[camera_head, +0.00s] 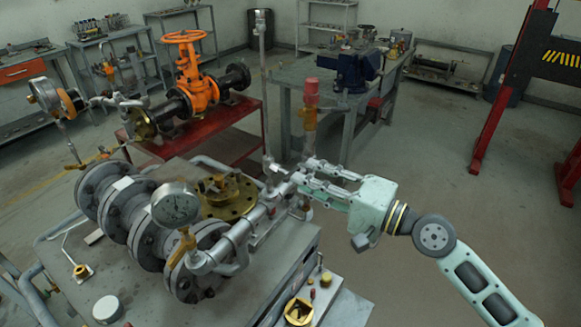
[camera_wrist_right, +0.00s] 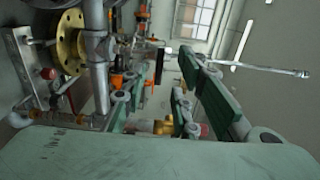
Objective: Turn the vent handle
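My right gripper (camera_head: 303,171) reaches in from the right at the pipework on the near bench, fingers pointing left. Its fingers are spread apart, and the gap also shows in the right wrist view (camera_wrist_right: 165,80). A thin grey upright rod (camera_head: 262,85) rises just left of the fingertips. It runs sideways in the right wrist view (camera_wrist_right: 250,68). Small silver fittings (camera_head: 275,178) sit at the fingertips; I cannot tell which part is the vent handle or whether a finger touches it. A red-topped brass fitting (camera_head: 311,95) stands behind the gripper. My left gripper is not in view.
A dial gauge (camera_head: 176,205) and grey flanged pipes (camera_head: 125,205) crowd the near bench. A brass flange (camera_head: 228,196) lies left of the gripper. An orange valve (camera_head: 192,75) stands on a red table behind. The floor at right is open.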

